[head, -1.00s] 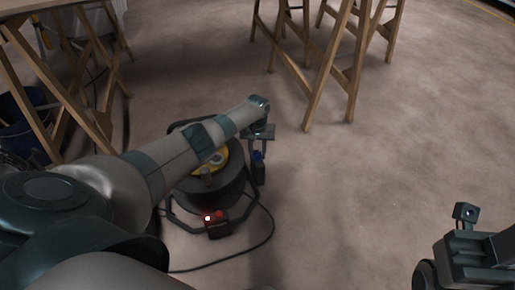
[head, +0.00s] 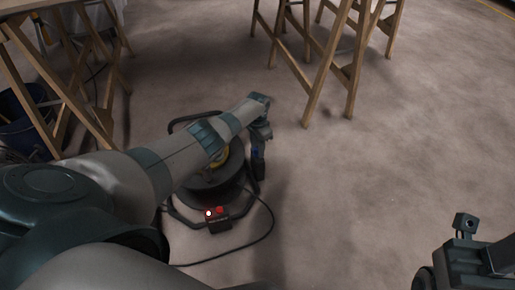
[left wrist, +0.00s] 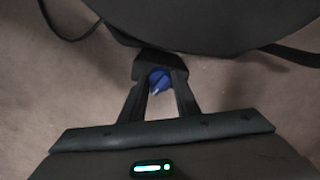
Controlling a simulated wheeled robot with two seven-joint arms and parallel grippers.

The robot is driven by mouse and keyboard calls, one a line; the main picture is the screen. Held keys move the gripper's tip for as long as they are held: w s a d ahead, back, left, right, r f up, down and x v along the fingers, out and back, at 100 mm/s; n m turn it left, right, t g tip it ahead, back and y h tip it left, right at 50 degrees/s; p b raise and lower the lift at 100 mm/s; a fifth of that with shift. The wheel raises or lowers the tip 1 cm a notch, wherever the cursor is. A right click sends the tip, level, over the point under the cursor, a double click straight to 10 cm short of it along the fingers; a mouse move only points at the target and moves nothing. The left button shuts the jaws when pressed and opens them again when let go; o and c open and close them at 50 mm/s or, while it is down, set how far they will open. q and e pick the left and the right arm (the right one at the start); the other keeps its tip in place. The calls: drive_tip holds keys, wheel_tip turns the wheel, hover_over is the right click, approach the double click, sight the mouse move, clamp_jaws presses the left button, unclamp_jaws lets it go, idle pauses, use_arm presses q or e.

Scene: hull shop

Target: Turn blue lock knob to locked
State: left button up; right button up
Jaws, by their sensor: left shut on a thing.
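The blue lock knob (left wrist: 159,79) shows in the left wrist view on a dark mount at the edge of a dark round drum. In the head view a small patch of blue (head: 256,153) shows at the right side of the cable reel (head: 212,190), under my gripper. My left gripper (left wrist: 160,88) points down and is shut on the knob, one finger at each side. A light pointer mark shows on the knob; I cannot tell which setting it points to. My right gripper (head: 476,258) is at the lower right edge of the head view, partly cut off, its fingers not visible.
A black box with lit red switches (head: 217,217) sits at the reel's front, and a black cable (head: 262,232) loops on the floor. Wooden trestles (head: 330,60) stand behind. A dark blue bucket (head: 22,110) is at left. The floor at right is clear.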

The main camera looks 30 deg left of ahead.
use_arm(q)
drive_tip(key=m, duration=0.3)
drive_tip(key=shift+m, duration=0.5)
drive_tip(key=o, duration=1)
drive_tip(key=shift+o, duration=0.2)
